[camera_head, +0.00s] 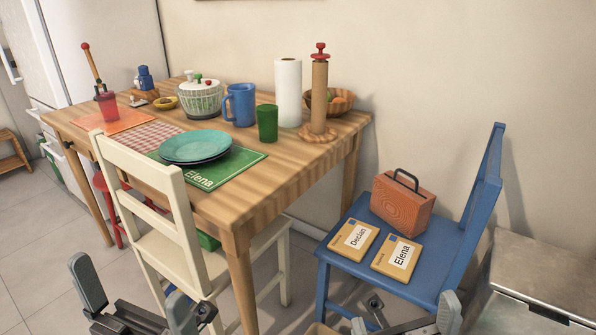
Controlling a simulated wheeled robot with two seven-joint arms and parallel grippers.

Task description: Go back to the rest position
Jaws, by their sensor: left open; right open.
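My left gripper (128,284) is at the bottom left of the head view. Its two grey fingers are spread apart with nothing between them, in front of the cream chair (160,185). My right gripper (403,311) is at the bottom right, partly cut off by the lower edge. Its fingers are also apart and empty, in front of the blue chair (392,283). Neither gripper visibly holds anything.
A wooden table (262,205) bears plates (196,146), a blue mug (240,104) and other kitchenware. An orange case (403,206) and two name-labelled packets lie on the blue chair. A metal-topped unit (545,270) stands at right. Open floor (40,265) shows at left.

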